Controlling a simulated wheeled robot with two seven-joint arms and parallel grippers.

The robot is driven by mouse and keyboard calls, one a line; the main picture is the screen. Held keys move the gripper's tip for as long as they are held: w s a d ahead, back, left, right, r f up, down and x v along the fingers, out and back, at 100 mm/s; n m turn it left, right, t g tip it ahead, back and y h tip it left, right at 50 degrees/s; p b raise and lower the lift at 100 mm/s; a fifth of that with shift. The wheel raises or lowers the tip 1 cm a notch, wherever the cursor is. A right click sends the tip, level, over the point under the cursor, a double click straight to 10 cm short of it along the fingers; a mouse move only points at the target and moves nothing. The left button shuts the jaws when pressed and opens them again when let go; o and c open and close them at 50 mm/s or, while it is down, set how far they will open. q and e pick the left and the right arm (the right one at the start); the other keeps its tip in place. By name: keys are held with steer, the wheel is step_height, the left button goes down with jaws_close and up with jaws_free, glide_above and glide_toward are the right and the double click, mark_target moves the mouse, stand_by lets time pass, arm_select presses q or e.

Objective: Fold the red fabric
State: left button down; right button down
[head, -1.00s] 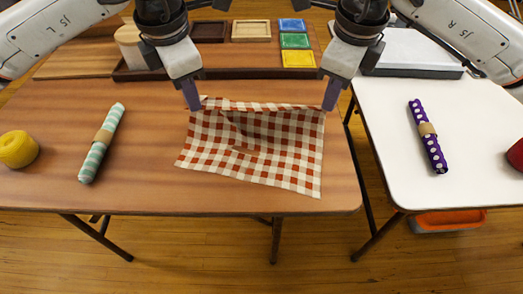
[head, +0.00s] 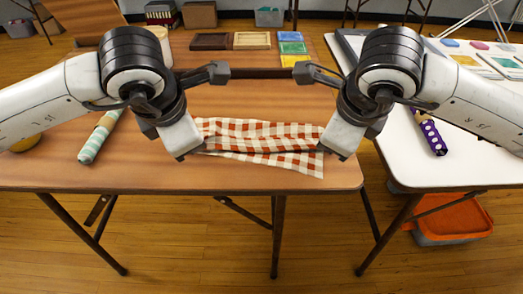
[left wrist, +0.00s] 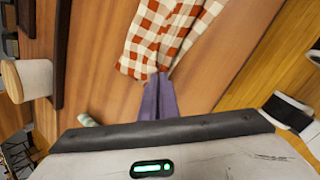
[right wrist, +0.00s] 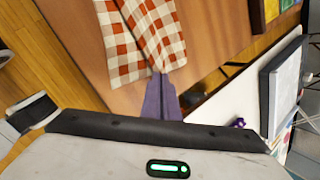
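The red fabric (head: 262,133), a red-and-white checked cloth, lies on the wooden table between my grippers. Its far part is folded over toward the near edge, and a strip of the lower layer shows at the front. My left gripper (left wrist: 157,84) is shut on one corner of the folded-over edge, at the cloth's left end. My right gripper (right wrist: 158,84) is shut on the corner at the right end. The cloth also shows in the left wrist view (left wrist: 165,30) and in the right wrist view (right wrist: 140,40). In the head view my gripper bodies hide the fingertips.
A mint striped roll (head: 97,140) lies at left, with a yellow object (head: 24,143) partly behind my left arm. A tray with coloured squares (head: 291,48) is at the back. A purple dotted roll (head: 431,133) lies on the white table (head: 400,165) at right.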

arm_select(q)
steer(key=shift+w+a, duration=0.1)
steer(key=shift+a, duration=0.05)
arm_select(e)
steer(key=shift+d, duration=0.15)
arm_select(q)
steer(key=c, duration=1.8)
jaws_free()
steer(key=shift+c, duration=0.2)
arm_select(e)
steer(key=c, duration=1.8)
jaws_free()
steer(key=shift+c, duration=0.2)
arm_select(q)
steer(key=shift+o, duration=0.8)
arm_select(e)
steer(key=shift+o, duration=0.8)
steer(key=shift+f, duration=0.1)
arm_select(q)
steer(key=shift+d, duration=0.2)
arm_select(e)
steer(key=shift+s+a, duration=0.1)
steer(key=shift+a, duration=0.1)
